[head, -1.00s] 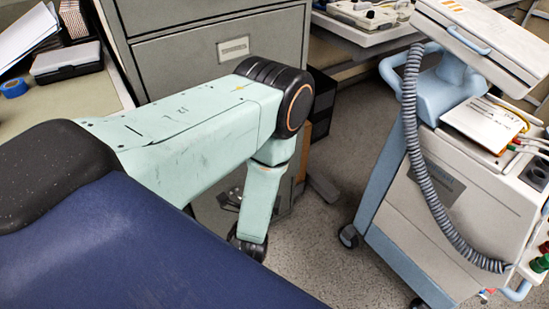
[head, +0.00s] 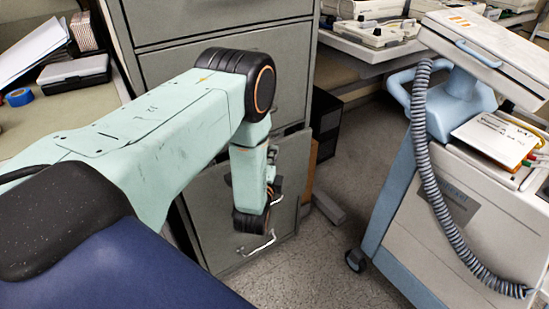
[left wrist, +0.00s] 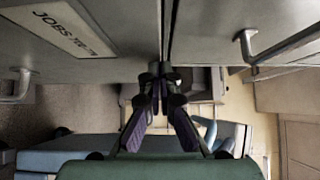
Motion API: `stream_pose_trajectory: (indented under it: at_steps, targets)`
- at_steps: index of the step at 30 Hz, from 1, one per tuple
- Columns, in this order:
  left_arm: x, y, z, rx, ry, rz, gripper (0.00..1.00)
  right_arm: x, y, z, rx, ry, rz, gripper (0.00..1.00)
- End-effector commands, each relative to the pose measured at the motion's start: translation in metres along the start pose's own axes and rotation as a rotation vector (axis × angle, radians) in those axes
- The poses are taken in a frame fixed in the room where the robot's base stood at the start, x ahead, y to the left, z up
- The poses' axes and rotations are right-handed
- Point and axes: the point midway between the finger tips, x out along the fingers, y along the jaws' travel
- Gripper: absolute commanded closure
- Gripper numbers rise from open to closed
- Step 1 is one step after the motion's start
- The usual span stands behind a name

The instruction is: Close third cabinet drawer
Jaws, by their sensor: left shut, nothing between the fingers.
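The grey filing cabinet (head: 215,35) stands behind my left arm in the head view. Its lower drawer front (head: 210,215) sits slightly out from the cabinet, with a metal handle (head: 258,244) near the bottom. My left gripper (head: 275,185) is at this lower front, largely hidden by my wrist. In the left wrist view its fingers (left wrist: 163,76) are shut and empty, close to the seam between two grey drawer fronts. One front has a label (left wrist: 65,28) and a handle (left wrist: 20,86); the other has a handle (left wrist: 280,48). Contact is unclear. My right gripper is out of view.
A wheeled medical cart (head: 425,215) with a coiled cable stands at the right. A desk (head: 60,115) with a black case is at the left. A bench with equipment (head: 370,35) is behind.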

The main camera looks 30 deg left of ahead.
Motion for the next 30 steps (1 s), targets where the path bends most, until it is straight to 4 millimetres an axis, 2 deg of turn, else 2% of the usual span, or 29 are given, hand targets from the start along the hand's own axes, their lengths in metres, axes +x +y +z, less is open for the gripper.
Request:
stream_pose_trajectory:
  at_steps: [7, 13, 30]
  targets:
    - [0.002, 0.000, 0.003, -0.001, -0.002, 0.000, 1.00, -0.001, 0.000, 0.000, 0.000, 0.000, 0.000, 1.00]
    - [0.018, -0.001, 0.020, -0.001, -0.007, -0.001, 1.00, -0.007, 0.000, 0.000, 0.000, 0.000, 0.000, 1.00]
    - [0.018, 0.000, 0.016, -0.001, -0.002, 0.001, 1.00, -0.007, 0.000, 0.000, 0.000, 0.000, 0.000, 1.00]
